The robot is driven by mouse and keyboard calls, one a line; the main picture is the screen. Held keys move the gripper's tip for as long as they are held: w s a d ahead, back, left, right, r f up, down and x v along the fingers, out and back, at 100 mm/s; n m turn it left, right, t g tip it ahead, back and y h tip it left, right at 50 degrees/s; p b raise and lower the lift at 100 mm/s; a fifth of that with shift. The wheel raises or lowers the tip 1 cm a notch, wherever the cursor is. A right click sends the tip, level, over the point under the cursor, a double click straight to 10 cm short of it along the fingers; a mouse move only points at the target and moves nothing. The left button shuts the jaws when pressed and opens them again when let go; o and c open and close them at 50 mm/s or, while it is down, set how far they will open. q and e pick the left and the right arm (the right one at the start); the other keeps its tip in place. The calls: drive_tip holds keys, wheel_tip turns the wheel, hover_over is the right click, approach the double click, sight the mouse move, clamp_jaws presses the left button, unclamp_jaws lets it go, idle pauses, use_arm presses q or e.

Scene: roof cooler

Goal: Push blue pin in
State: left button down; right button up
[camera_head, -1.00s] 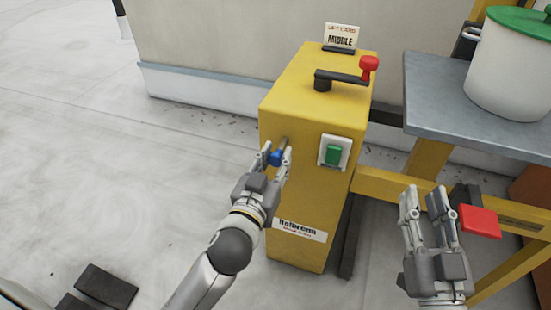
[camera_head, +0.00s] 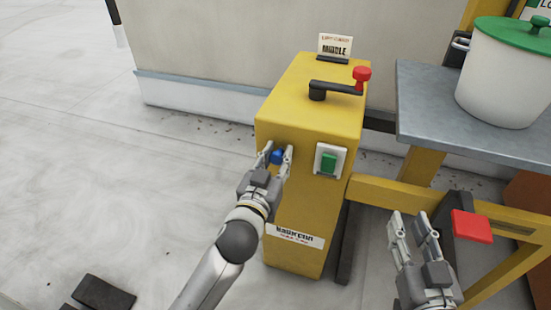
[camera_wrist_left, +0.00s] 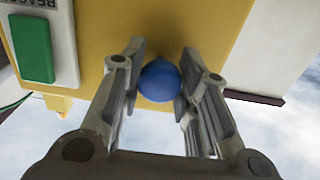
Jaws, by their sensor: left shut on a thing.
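The blue pin (camera_head: 277,156) has a round blue knob at the upper left of the yellow box's (camera_head: 300,205) front face. It also shows in the left wrist view (camera_wrist_left: 159,81), between the two fingers. My left gripper (camera_head: 276,154) is shut on the blue knob, one finger on each side, close to the box face. The knob hides the pin's shaft and hole. My right gripper (camera_head: 411,222) is open and empty, to the right of the box and below the grey table.
A green button (camera_head: 329,162) sits on the box right of the pin. A black crank (camera_head: 336,88) with a red knob and a sign (camera_head: 335,46) are on top. A grey table (camera_head: 440,115) holds a white pot (camera_head: 503,80). A red pad (camera_head: 472,226) is near my right gripper.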

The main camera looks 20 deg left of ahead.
use_arm(q)
drive_tip(key=shift+a+r, duration=0.1)
drive_tip(key=shift+r, duration=0.05)
drive_tip(key=c, duration=1.3)
unclamp_jaws()
drive_tip(key=shift+w, duration=0.15)
drive_tip(key=shift+c, duration=0.2)
drive_tip(key=shift+o, duration=1.4)
drive_tip(key=shift+w, duration=0.1)
drive_tip(key=s, duration=1.2)
drive_tip(key=shift+a, duration=0.1)
drive_tip(key=shift+f+h, duration=0.2)
drive_tip(key=shift+h, duration=0.1)
